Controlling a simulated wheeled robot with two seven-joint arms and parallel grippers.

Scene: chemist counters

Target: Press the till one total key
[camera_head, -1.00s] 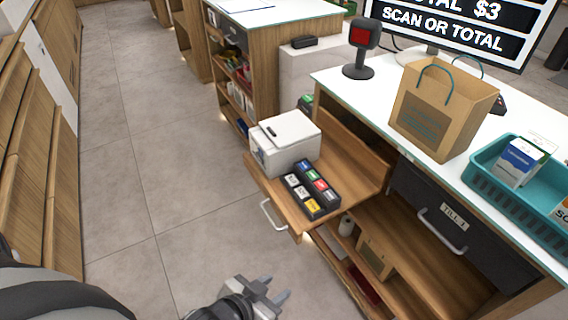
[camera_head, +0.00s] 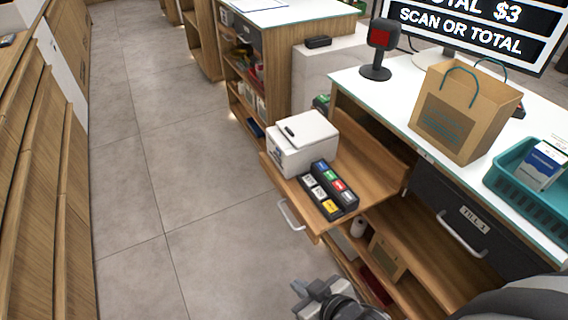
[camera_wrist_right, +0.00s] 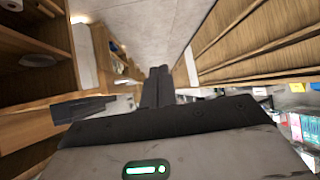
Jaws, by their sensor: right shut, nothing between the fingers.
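A black keypad (camera_head: 328,190) with several coloured keys lies on a pulled-out wooden shelf (camera_head: 375,172) beside a white printer-like box (camera_head: 303,143). Its keys include a yellow one (camera_head: 331,206), a red one, a green one, a blue one and white ones. The key labels are too small to read. A screen (camera_head: 470,30) above reads "SCAN OR TOTAL". My right gripper (camera_head: 312,290) is low at the bottom of the head view, below and apart from the keypad. In the right wrist view its fingers (camera_wrist_right: 157,88) are shut and empty. My left gripper is out of view.
A scanner on a stand (camera_head: 380,48), a paper bag (camera_head: 465,110) and a teal basket (camera_head: 530,200) stand on the counter. A closed drawer (camera_head: 450,215) marked TILL 1 is right of the shelf. Open floor (camera_head: 195,150) lies to the left.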

